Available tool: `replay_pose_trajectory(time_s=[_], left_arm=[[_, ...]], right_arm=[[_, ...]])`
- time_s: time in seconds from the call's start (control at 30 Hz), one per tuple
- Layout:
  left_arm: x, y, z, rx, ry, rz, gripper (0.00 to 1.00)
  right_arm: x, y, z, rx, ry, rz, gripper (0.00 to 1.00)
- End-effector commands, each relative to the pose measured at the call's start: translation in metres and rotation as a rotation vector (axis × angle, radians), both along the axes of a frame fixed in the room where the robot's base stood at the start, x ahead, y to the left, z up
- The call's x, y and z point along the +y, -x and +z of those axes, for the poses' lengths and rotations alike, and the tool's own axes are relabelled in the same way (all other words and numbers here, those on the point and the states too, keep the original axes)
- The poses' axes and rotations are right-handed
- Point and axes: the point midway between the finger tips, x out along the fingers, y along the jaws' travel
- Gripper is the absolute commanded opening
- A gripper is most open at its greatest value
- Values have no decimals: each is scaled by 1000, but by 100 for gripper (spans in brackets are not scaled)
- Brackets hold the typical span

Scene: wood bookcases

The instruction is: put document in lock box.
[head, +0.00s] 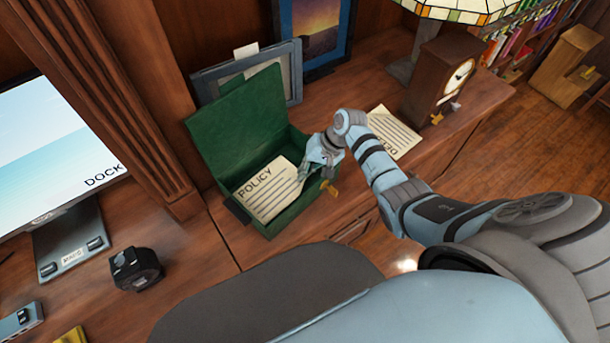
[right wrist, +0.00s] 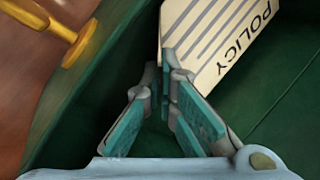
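The green lock box (head: 285,215) stands on the wooden desk with its lid (head: 240,120) raised. The cream document marked POLICY (head: 268,192) lies tilted inside the box's open body. In the right wrist view, the document (right wrist: 225,45) reaches down to my fingertips. My right gripper (head: 312,172) is at the document's right edge, over the box. Its fingers (right wrist: 164,72) come together at the tips on the document's edge; the exact contact is partly hidden. My left gripper is in neither view. A gold key-like piece (head: 330,187) sits at the box's right side, also in the right wrist view (right wrist: 80,40).
Another paper (head: 395,132) lies on the desk right of my right gripper, with a wooden clock (head: 440,80) behind it. Picture frames (head: 262,75) stand behind the box. A monitor (head: 50,150) and a small black device (head: 136,269) are at the left.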

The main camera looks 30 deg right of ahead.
Motion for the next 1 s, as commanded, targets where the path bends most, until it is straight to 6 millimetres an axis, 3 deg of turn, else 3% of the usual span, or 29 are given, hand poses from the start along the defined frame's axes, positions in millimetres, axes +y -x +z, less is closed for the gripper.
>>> replay_pose_trajectory(time_s=[0.07,0.4,0.5,0.77,1.0], left_arm=[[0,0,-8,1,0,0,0],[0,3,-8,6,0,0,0],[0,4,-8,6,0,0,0],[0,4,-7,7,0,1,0],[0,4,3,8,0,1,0]], right_arm=[[0,0,-14,0,0,0,0],[0,0,-16,0,0,0,0],[0,0,-15,0,0,1,13],[0,0,-15,0,0,1,13],[-7,2,4,-3,1,0,13]])
